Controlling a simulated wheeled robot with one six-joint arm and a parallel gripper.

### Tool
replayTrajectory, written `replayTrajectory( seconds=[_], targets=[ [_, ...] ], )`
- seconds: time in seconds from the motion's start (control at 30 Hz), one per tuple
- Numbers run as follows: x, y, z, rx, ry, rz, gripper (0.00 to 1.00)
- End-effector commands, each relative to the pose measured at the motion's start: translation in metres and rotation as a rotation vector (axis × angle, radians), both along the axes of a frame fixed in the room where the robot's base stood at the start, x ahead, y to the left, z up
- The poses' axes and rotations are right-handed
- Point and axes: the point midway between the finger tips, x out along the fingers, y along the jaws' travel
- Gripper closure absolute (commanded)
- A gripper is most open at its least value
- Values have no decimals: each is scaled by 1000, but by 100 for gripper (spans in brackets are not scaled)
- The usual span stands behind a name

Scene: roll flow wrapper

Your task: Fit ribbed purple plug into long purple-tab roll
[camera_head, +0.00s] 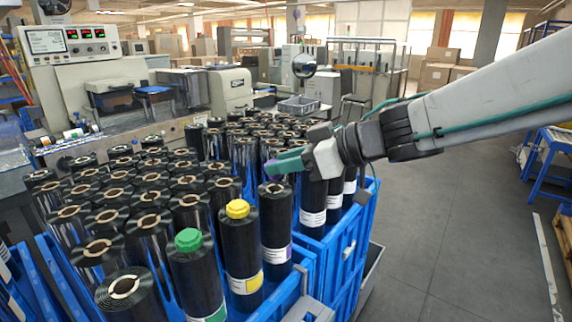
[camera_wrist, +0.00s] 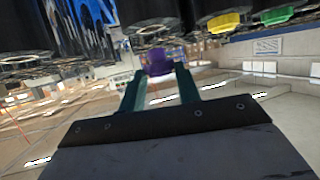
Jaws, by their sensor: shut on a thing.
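The purple plug (camera_wrist: 158,62) is held between my gripper's teal fingertips; it is too small to make out ribs. In the head view my gripper (camera_head: 278,164) reaches in from the right, level, just above the long black roll with a purple tab (camera_head: 276,222). That roll stands upright at the front right corner of the crate, and its open core faces up.
A roll with a yellow plug (camera_head: 238,209) and one with a green plug (camera_head: 189,240) stand to the left. Many open-core black rolls fill the blue crate (camera_head: 300,262) behind and left.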

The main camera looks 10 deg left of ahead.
Motion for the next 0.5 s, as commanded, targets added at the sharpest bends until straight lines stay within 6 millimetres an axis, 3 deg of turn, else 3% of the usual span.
replayTrajectory(
  seconds=[0.5],
  targets=[
    [0,0,6,0,0,0,88]
  ],
)
